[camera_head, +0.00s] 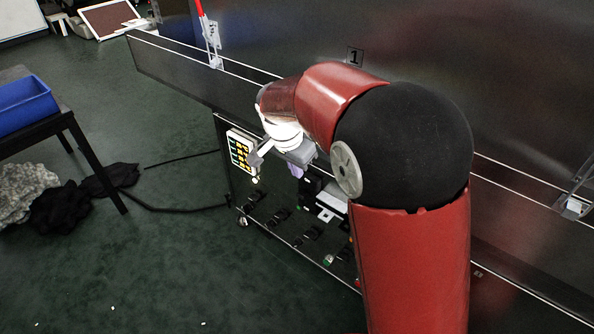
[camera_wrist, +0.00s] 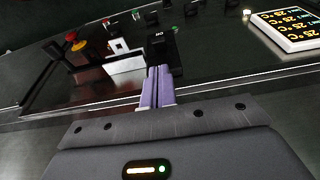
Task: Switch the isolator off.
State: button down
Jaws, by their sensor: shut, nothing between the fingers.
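A black switch block with a white mark that seems to read "ON" (camera_wrist: 160,36) stands on the control panel just beyond my fingertips in the wrist view; it looks like the isolator. My gripper (camera_wrist: 155,72) has its two purple fingers shut together with nothing between them, their tips close to the near side of the block. I cannot tell whether they touch it. In the head view my gripper (camera_head: 297,171) shows in front of the panel, partly covered by my arm. A red knob on yellow (camera_wrist: 72,38) sits to the left in the wrist view.
A display unit with yellow digits (camera_wrist: 290,22) stands right of the block; the head view shows it too (camera_head: 241,152). A white box-like fitting (camera_wrist: 118,47) lies left of my fingers. Several small black switches line the panel. A blue crate (camera_head: 25,104) is on a table at left.

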aim_at(297, 195)
jog(key=x, duration=0.8)
jog(key=shift+s+a+f+t+h+b, duration=0.25)
jog(key=shift+t+h+b, duration=0.2)
jog(key=shift+b, duration=0.55)
jog(key=shift+s+f+b, duration=0.2)
jog(key=shift+b, duration=0.45)
jog(key=f+b, duration=0.1)
jog(key=b, duration=0.1)
jog(key=s+a+f+b, duration=0.1)
jog(key=b, duration=0.1)
jog(key=shift+s+a+b, duration=0.15)
jog(key=shift+s+b, duration=0.15)
jog(key=shift+b, duration=0.1)
jog(key=shift+w, duration=0.15)
jog(key=shift+w+d+r, duration=0.3)
jog(key=shift+w+d, duration=0.1)
jog(key=shift+d, duration=0.05)
